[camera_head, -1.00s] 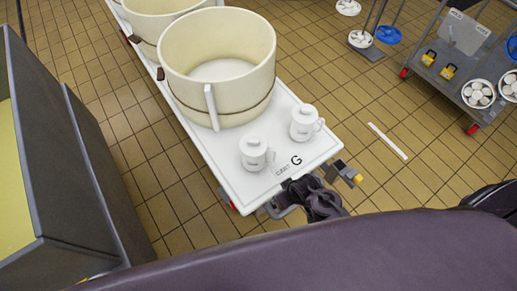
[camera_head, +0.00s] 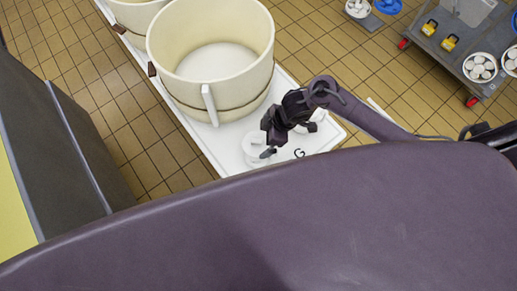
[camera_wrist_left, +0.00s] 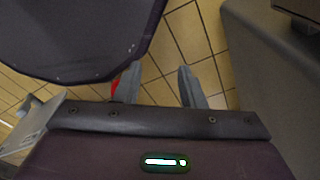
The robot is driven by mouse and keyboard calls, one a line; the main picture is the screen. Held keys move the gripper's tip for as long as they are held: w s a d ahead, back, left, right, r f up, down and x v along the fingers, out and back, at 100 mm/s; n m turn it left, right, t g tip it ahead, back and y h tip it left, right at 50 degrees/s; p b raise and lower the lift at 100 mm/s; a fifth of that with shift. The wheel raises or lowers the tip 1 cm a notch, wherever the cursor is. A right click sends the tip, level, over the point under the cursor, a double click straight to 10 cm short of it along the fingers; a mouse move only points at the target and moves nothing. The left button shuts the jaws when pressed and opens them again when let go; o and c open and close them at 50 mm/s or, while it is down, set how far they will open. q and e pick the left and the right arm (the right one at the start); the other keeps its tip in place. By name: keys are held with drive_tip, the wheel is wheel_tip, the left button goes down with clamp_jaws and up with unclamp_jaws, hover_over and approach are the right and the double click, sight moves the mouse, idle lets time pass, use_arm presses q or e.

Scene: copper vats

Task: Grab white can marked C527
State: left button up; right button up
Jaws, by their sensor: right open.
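Two white lidded cans with handles stand on the end of a white cart top. The left can (camera_head: 254,147) is partly covered by my right gripper (camera_head: 267,150), which is open just above and beside it. Whether it touches the can I cannot tell. The right can (camera_head: 318,117) is mostly hidden behind my right wrist. No C527 marking is readable on either can. In the left wrist view, my left gripper (camera_wrist_left: 157,88) has its two fingers apart, with only floor between them.
A large cream vat (camera_head: 210,60) stands on the white cart (camera_head: 222,150) close behind the cans. A grey cabinet (camera_head: 60,130) is at left. A grey trolley (camera_head: 455,50) with wheels and yellow items is at upper right. Tiled floor lies between.

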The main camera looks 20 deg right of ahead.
sight(260, 140)
drive_tip(key=x, duration=0.4)
drive_tip(key=shift+w, duration=0.1)
drive_tip(key=shift+w+a+f, duration=0.1)
drive_tip(key=shift+a+f, duration=0.1)
drive_tip(key=shift+f, duration=0.35)
use_arm(q)
drive_tip(key=shift+s+a, duration=0.1)
drive_tip(key=shift+s, duration=0.1)
use_arm(e)
drive_tip(key=c, duration=1.2)
